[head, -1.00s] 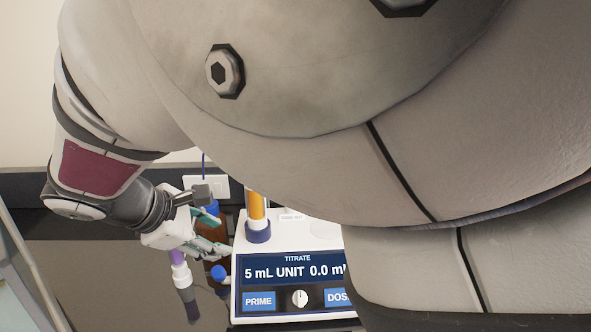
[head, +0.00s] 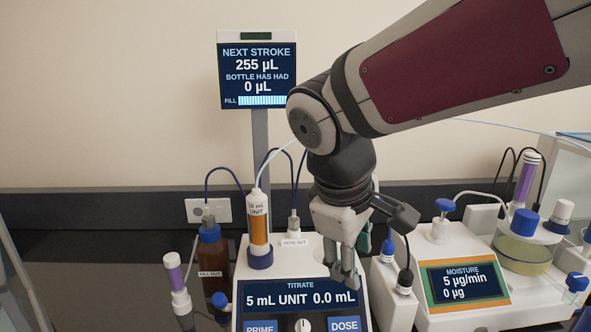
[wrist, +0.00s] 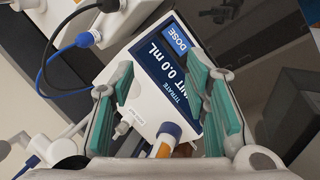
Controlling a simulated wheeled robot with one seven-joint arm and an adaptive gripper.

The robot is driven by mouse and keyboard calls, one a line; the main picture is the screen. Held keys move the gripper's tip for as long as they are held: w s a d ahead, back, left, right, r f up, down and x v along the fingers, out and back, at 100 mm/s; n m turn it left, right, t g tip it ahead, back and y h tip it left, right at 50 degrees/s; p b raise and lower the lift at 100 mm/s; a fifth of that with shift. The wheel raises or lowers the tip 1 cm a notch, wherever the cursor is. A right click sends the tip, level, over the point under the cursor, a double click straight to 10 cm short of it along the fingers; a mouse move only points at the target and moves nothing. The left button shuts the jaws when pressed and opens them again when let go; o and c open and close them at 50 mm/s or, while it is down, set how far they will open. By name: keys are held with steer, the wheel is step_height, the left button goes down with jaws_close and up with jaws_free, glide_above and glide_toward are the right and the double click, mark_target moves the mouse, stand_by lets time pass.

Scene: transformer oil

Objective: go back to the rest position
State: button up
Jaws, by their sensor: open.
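My gripper (head: 347,278) points down above the right side of the titrator (head: 291,281), whose screen reads "5 mL UNIT 0.0 mL". Its jaws are apart and nothing is between them. In the wrist view the two green-padded fingers (wrist: 165,100) frame the titrator screen (wrist: 168,75). The arm reaches in from the upper right in the head view. It hides part of the space between the titrator and the moisture unit.
A purple-banded white dispenser (head: 176,280) and a brown bottle (head: 212,262) with a blue cap stand at left. A display (head: 258,75) on a post reads "255 µL". The moisture unit (head: 462,283) stands at right. The dark bench at far left is clear.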

steer(key=s+d+m+y, duration=0.1)
steer(key=s+d+m, duration=0.4)
steer(key=s, duration=0.2)
steer(key=s+d+f+m+y, duration=0.1)
steer(key=s+d+m, duration=0.4)
steer(key=s, duration=0.3)
steer(key=shift+s+d+f+t+y, duration=0.15)
steer(key=shift+d+f+t+y, duration=0.15)
steer(key=shift+d+t, duration=0.15)
